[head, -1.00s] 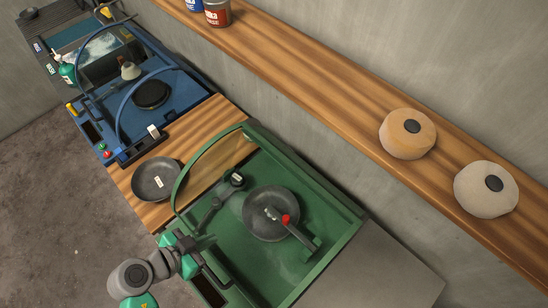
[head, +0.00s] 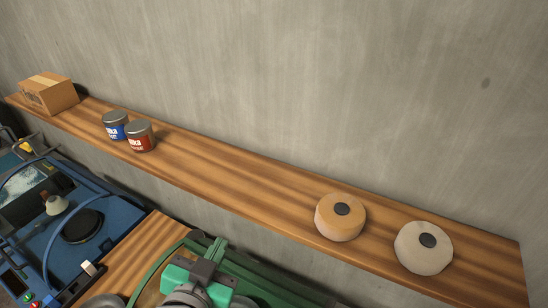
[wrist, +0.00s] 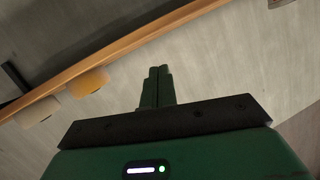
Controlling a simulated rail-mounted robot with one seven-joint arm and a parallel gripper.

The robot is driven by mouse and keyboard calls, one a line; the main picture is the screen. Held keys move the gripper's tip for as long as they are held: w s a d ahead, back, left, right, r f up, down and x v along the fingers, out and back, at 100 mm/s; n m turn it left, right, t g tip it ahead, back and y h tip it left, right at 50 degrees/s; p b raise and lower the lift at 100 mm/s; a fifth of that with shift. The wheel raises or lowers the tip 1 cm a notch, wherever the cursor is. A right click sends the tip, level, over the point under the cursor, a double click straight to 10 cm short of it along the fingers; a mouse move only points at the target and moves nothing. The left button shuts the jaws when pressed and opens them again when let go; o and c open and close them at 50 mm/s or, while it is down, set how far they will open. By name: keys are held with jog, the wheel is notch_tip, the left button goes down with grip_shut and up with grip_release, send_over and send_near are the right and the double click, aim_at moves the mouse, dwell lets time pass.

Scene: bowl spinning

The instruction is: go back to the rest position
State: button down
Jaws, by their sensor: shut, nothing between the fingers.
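My gripper (head: 214,248) is at the bottom centre of the head view, in front of the green machine (head: 262,284). Its green fingers point up toward the shelf and wall. In the wrist view the two fingers (wrist: 157,86) lie together, shut and empty. Most of the green machine is below the frame or hidden behind my gripper, and its bowl does not show.
A wooden wall shelf (head: 235,188) holds an orange roll (head: 340,219), a pale roll (head: 423,250), a blue can (head: 115,128), a red can (head: 140,139) and a carton (head: 48,92). A blue machine (head: 108,222) and a wooden worktop (head: 150,242) are lower left.

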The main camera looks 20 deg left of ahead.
jog(key=d+r+t, duration=0.3)
jog(key=d+r, duration=0.3)
jog(key=r, duration=0.5)
jog(key=d+r+t, duration=0.3)
jog(key=d+r, duration=0.3)
jog(key=r, duration=0.5)
jog(key=s+d+r+n+t+p, duration=0.1)
jog(key=s+d+r+t, duration=0.3)
jog(key=r, duration=0.8)
jog(key=s+d+n, duration=0.1)
jog(key=s+d, duration=0.1)
jog(key=d, duration=0.1)
jog(key=shift+s+r+h, duration=0.3)
jog(key=shift+r+h, duration=0.1)
